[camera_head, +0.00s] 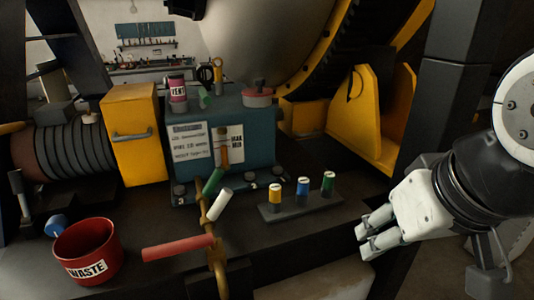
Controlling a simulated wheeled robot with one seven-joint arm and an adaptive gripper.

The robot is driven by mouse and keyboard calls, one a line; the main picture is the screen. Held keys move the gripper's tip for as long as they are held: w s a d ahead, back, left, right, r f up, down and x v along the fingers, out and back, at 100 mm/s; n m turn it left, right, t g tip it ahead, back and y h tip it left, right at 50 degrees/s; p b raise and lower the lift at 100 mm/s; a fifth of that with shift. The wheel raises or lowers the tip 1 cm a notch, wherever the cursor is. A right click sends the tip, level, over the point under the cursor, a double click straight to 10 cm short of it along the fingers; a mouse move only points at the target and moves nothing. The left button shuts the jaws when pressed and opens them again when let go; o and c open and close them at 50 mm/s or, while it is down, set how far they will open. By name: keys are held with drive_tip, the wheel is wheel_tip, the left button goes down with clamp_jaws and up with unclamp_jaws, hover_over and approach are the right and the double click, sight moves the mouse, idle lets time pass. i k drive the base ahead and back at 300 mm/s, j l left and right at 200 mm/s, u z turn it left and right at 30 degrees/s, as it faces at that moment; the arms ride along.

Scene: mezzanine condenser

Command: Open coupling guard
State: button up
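A yellow box-shaped guard (133,135) with a grey bar handle (132,134) on its front stands at the left. It sits between a dark ribbed cylinder (75,150) and a blue-green machine block, over the shaft line. I take it to be the coupling guard; it looks closed in place. My gripper (364,243) is at the right, well apart from the guard, with its fingers pointing left. A gap shows between the fingers, and nothing is seen between them.
The blue-green block (258,140) carries labels and small items. In front stand a brass pipe (211,240) with a red lever (178,247), a rack with three coloured cylinders (303,207) and a red waste bucket (88,252). A dark post (455,100) rises at right.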

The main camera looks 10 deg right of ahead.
sight(131, 113)
drive_tip(key=k+u, duration=0.2)
drive_tip(key=u, duration=0.9)
